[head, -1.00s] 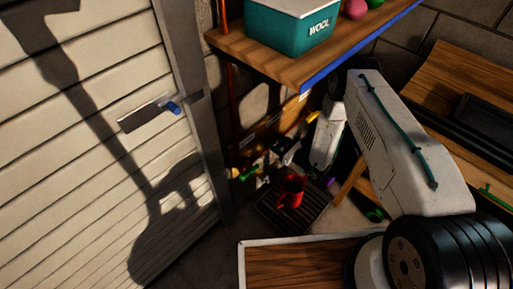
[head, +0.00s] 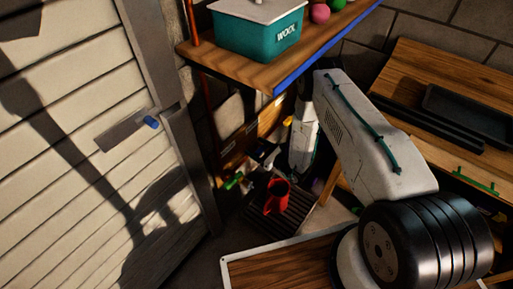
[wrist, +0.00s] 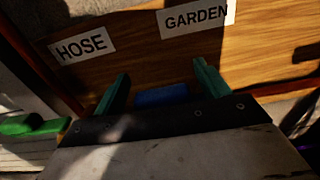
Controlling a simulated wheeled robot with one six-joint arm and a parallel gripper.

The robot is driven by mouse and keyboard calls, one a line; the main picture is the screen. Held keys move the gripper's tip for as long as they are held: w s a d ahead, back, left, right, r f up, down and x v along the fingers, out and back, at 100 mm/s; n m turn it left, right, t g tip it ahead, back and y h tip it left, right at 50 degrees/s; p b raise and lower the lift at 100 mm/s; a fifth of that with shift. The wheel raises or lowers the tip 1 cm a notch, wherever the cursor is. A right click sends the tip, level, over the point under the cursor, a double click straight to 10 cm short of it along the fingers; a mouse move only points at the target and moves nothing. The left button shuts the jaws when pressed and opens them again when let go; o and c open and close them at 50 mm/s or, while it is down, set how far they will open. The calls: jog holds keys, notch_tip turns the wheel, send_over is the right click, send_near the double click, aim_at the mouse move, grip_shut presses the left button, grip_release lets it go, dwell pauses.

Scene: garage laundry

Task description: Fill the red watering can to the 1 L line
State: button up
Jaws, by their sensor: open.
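The red watering can (head: 276,197) stands on a dark slatted grate (head: 252,217) on the floor, below the wooden shelf in the head view. Its inside and any level line are too small to make out. My gripper (wrist: 160,88) shows in the wrist view with two green fingers spread apart. A small blue block-like thing (wrist: 160,96) shows between the fingers; it does not appear gripped, and I cannot tell whether it touches them. The can is not recognisable in the wrist view.
A green fitting (wrist: 32,125) lies at left. In the head view, a teal WOOL box (head: 258,30) sits on the shelf (head: 240,70), a panelled door (head: 60,130) stands left, and a workbench (head: 430,75) right.

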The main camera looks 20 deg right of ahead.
jog(key=v, duration=0.7)
jog(key=shift+d, duration=0.15)
jog(key=shift+s, duration=0.15)
